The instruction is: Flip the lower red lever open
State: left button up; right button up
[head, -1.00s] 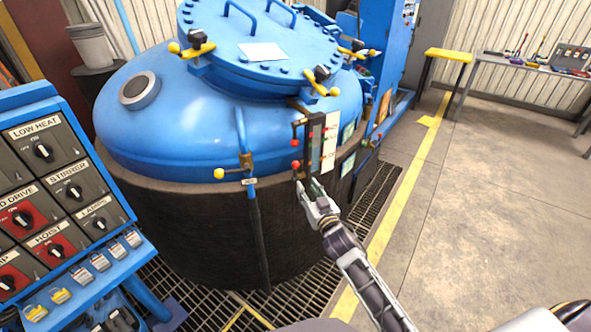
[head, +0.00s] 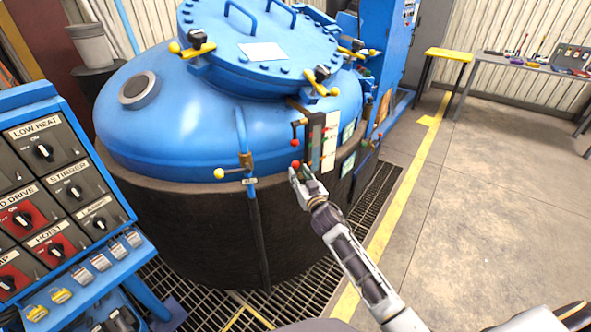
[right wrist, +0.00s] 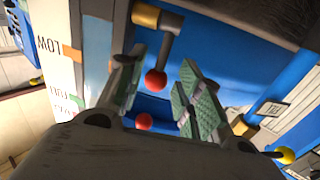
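The lower red lever (head: 296,163) has a red ball knob and sits beside the sight gauge on the blue furnace. In the right wrist view, its red ball (right wrist: 156,81) lies between the fingers, on a dark rod from a brass fitting (right wrist: 158,18). My right gripper (head: 299,178) is just below the knob in the head view. It is open, with green pads (right wrist: 160,90) either side of the ball; contact cannot be told. The upper red knob (head: 294,142) is above and shows farther off in the wrist view (right wrist: 143,121). My left gripper is not in view.
A yellow-knobbed lever (head: 219,173) projects left of the gauge. White label plates (head: 329,140) are close on the right. The control panel (head: 60,190) stands at left. Open floor (head: 480,200) lies right of the yellow line, with a tool table (head: 520,66) behind.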

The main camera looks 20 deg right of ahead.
aim_at(296, 170)
jog(key=shift+w+a, duration=0.1)
jog(key=shift+w, duration=1.55)
jog(key=shift+w+a, duration=0.1)
jog(key=shift+w, duration=0.35)
jog(key=shift+c, duration=0.2)
jog(key=c, duration=0.7)
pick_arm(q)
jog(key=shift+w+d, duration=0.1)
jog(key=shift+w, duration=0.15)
pick_arm(e)
grip_shut()
